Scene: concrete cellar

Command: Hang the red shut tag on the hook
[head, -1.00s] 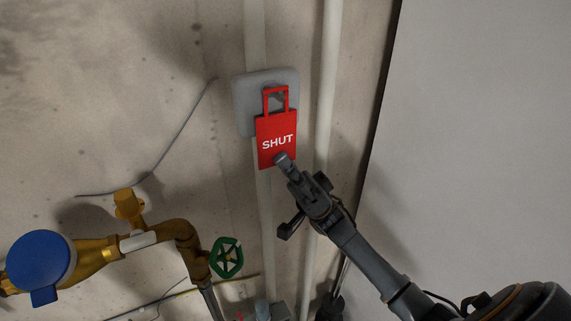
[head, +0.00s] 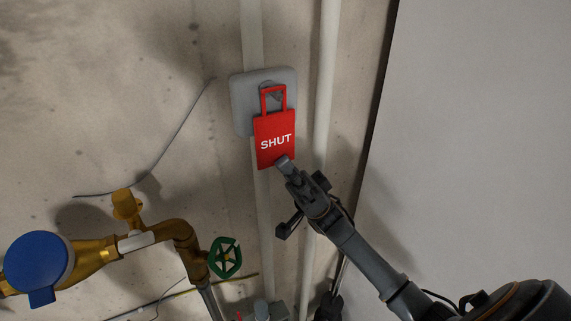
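The red tag (head: 275,140) is a flat plate with white "SHUT" lettering and a rectangular loop (head: 273,98) at its top. It is slightly tilted in front of a grey wall plate (head: 243,105). The hook (head: 269,90) is a small grey shape on that plate, partly covered by the loop's top bar. I cannot tell whether the loop is around the hook or only in front of it. My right gripper (head: 284,162) comes from the lower right and is shut on the tag's bottom edge.
Pale vertical pipes (head: 326,95) run beside and behind the plate. At lower left are a brass pipe with a blue-capped meter (head: 38,262) and a green valve wheel (head: 225,257). A plain grey panel (head: 480,120) fills the right. The wall left of the plate is mostly clear.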

